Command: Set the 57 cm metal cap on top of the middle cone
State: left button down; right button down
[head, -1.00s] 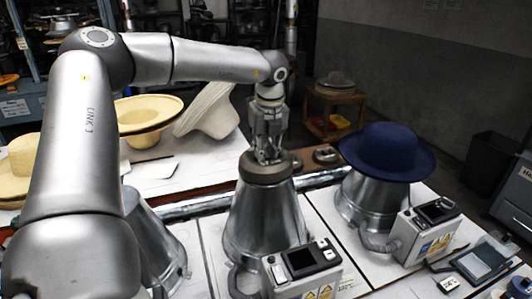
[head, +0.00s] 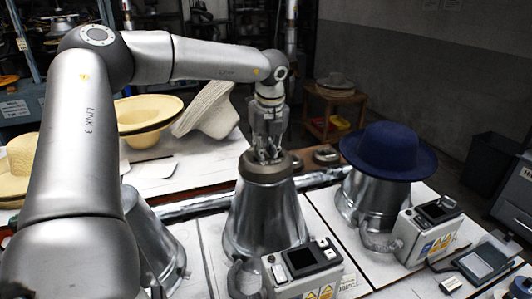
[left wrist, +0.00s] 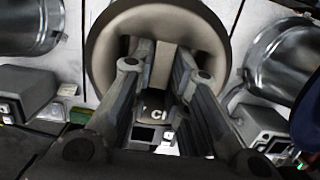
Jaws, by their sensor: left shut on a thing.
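The metal cap (head: 264,171) is a dull grey-brown round piece at the top of the middle cone (head: 265,217), a shiny metal cone. In the head view it looks level and in line with the cone, with no clear gap below it. My left gripper (head: 268,157) points down from above and is shut on the cap's raised middle part. The left wrist view shows the cap (left wrist: 105,45) as a round disc with lettering, partly hidden by the fingers (left wrist: 160,68); it covers the cone top. My right gripper is not in view.
A navy hat (head: 388,150) sits on the right cone (head: 368,203). The left cone (head: 152,243) is partly behind my arm. Control boxes (head: 302,268) stand in front of the cones. Straw hats (head: 148,116) lie on the white table behind. Small dark rings (head: 326,156) lie behind the middle cone.

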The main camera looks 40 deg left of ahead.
pick_arm(q)
jog(key=shift+r, duration=0.15)
jog(key=c, duration=1.3)
grip_release()
jog(key=shift+d, duration=0.1)
jog(key=shift+s+f, duration=0.1)
jog(key=shift+f, duration=0.1)
jog(key=shift+s+d+r+p, duration=0.15)
jog(key=shift+r+p, duration=0.65)
jog(key=shift+r, duration=1.15)
jog(key=shift+d+r+p, duration=0.1)
jog(key=shift+r+p, duration=0.7)
jog(key=shift+r, duration=1.1)
